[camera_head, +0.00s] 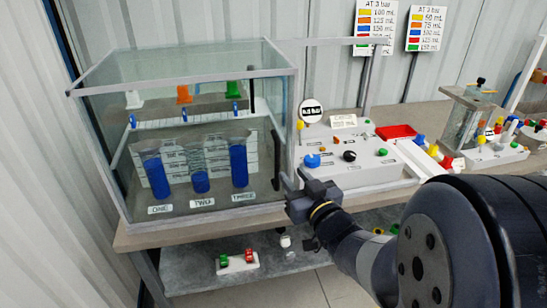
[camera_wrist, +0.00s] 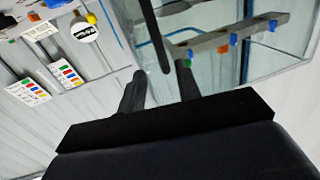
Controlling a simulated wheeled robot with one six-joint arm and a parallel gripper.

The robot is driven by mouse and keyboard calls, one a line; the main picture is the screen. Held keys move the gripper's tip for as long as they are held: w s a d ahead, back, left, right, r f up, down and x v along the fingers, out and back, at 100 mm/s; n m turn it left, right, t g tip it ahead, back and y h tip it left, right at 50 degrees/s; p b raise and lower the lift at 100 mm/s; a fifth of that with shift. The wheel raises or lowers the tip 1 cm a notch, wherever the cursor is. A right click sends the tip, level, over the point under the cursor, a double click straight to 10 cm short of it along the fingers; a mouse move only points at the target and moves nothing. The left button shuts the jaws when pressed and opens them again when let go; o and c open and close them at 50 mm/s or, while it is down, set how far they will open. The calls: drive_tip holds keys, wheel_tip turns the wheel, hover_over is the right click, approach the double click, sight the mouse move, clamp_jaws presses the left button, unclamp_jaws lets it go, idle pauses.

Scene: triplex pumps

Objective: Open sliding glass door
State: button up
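The glass case (camera_head: 195,75) stands on the table at the left, with a grey frame and blue-filled cylinders labelled ONE, TWO and THREE inside. A dark upright handle bar (camera_head: 276,165) is at the right end of its front glass. My gripper (camera_head: 298,185) is just right of the bar's lower part. In the wrist view, the two fingers of my gripper (camera_wrist: 160,76) are apart with nothing held. The handle bar (camera_wrist: 155,36) ends near the gap between the fingertips; whether it touches a finger I cannot tell. Whether the door has a gap is unclear.
A white control panel (camera_head: 350,172) with knobs stands right of the case, close to my gripper. A lower shelf (camera_head: 195,270) holds a small block with red and green parts (camera_head: 237,262). Another small glass apparatus (camera_head: 465,120) is farther right. A corrugated wall is at the left.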

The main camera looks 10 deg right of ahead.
sight(279, 158)
drive_tip(key=w, duration=0.3)
drive_tip(key=w+a+p, duration=0.1)
drive_tip(key=w, duration=0.2)
drive_tip(key=w+a, duration=0.1)
drive_tip(key=w, duration=0.2)
drive_tip(key=shift+w, duration=0.2)
clamp_jaws()
